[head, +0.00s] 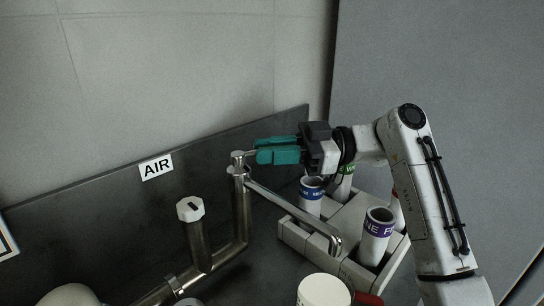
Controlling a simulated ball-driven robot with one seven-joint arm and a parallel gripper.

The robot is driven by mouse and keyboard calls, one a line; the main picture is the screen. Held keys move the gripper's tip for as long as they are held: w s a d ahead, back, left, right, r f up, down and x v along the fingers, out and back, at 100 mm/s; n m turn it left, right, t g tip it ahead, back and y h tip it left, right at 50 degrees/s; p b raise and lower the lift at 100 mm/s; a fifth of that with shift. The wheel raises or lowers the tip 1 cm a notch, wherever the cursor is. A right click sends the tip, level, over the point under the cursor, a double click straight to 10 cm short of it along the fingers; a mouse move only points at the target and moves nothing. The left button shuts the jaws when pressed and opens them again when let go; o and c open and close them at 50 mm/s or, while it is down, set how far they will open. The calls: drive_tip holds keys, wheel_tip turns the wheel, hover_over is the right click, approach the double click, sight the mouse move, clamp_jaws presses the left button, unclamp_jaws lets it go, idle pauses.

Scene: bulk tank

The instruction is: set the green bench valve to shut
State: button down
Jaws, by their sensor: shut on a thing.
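The bench valve sits at the top of a steel standpipe (240,205), with a swan-neck spout (295,213) running to the lower right. A short metal lever (248,153) points right from the valve's top, towards my gripper. My gripper (257,150) comes in from the right at that height. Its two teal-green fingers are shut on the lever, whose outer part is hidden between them. I cannot make out any green on the valve apart from the teal-green at the fingers, nor any open or shut marking.
Below my gripper stands a grey rack (292,238) with several white tubes, one with a purple band (375,235). A white-capped post (190,209) rises left of the valve. An AIR sign (156,167) is on the dark back panel. A white cup (323,290) stands at the front.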

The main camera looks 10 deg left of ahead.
idle(0.4)
drive_tip(key=c, duration=1.1)
unclamp_jaws()
drive_tip(key=v, duration=1)
drive_tip(key=shift+w+d, duration=0.2)
drive_tip(key=shift+d, duration=0.15)
